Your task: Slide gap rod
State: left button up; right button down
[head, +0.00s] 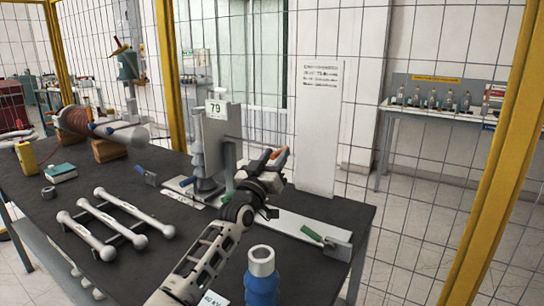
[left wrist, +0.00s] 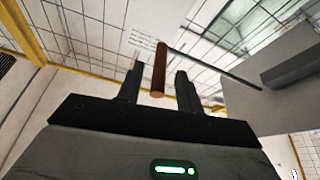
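The gap rod's orange-brown handle (left wrist: 158,72) stands between the two fingers of my left gripper (left wrist: 160,88) in the left wrist view, with a gap visible on each side. A thin grey rod (left wrist: 212,65) runs from its far end to a grey block (left wrist: 290,68) at the right. In the head view my left gripper (head: 271,162) is at the right of the grey stand (head: 222,135) labelled 79, and the orange handle (head: 279,157) shows at its fingertips. The gripper is open. Whether a finger touches the handle is unclear. My right gripper is out of view.
White round-ended bars (head: 124,228) lie on the dark table (head: 165,265) at front left. A bushing (head: 85,122) rests at back left. Wire mesh surrounds the table.

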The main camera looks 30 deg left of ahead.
pick_arm(q)
jog(key=shift+s, duration=0.1)
jog(key=b+v, duration=0.2)
jog(key=v, duration=1.3)
jog(key=shift+s, duration=0.35)
jog(key=shift+f, duration=0.2)
